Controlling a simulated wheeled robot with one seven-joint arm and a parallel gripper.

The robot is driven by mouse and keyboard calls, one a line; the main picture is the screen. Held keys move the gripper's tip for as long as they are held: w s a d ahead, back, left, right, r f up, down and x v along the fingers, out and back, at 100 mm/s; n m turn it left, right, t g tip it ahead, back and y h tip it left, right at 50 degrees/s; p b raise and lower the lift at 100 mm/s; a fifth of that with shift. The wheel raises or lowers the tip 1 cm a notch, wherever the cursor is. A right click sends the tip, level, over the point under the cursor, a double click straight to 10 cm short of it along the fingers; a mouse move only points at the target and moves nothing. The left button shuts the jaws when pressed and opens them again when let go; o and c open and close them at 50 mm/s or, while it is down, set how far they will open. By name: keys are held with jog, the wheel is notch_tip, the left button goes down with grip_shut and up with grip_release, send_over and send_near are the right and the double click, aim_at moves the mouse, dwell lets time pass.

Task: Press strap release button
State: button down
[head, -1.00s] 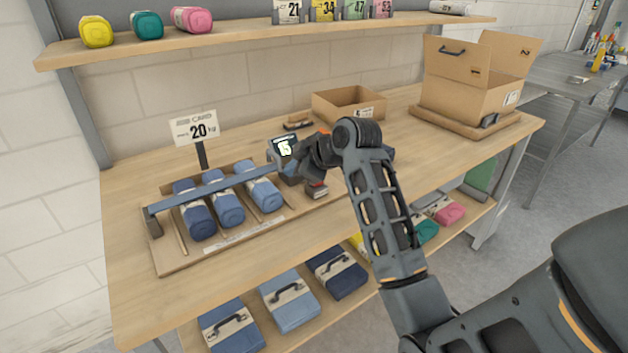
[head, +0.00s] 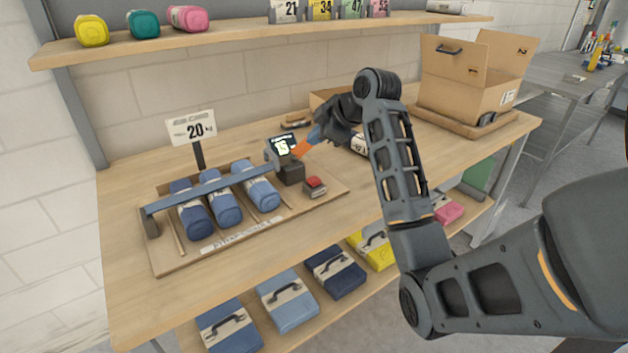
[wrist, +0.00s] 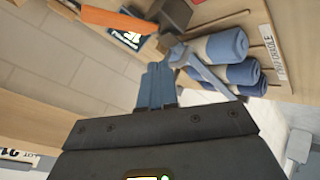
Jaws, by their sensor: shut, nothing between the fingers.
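The strap device (head: 282,150), a dark unit with a lit display that seems to read 15, stands at the right end of a blue-grey strap bar (head: 205,191). An orange tab (head: 301,148) sticks out on its right side. A small red block (head: 315,184) on a dark base, perhaps a button, sits on the board in front of it. My gripper (head: 311,137) is shut and empty, its blue fingers just above and behind the orange tab; contact is unclear. The wrist view shows the closed blue fingers (wrist: 157,82), the display (wrist: 132,38) and the orange tab (wrist: 108,18).
Three blue rolls (head: 222,203) lie under the bar on a wooden board (head: 172,262). A 20 kg sign (head: 193,129) stands behind them. A low box (head: 322,97) is partly hidden by my arm. A large open carton (head: 465,90) stands at the right. A shelf (head: 250,36) runs above.

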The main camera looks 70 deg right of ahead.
jog(key=b, duration=0.5)
send_over(316, 181)
notch_tip(316, 181, down, 6)
jog(key=shift+d+f, duration=0.1)
jog(key=shift+f, duration=0.15)
jog(key=shift+f+b, duration=0.6)
jog(key=shift+f, duration=0.35)
dwell(0.8)
jog(key=shift+f, duration=0.4)
jog(key=shift+f+b, duration=0.45)
jog(key=shift+f, duration=0.2)
dwell(0.9)
jog(key=shift+r, duration=0.15)
jog(key=shift+r+p, duration=0.9)
jog(key=shift+r, duration=0.05)
jog(key=shift+r+p, duration=2.1)
jog(key=shift+r, duration=0.4)
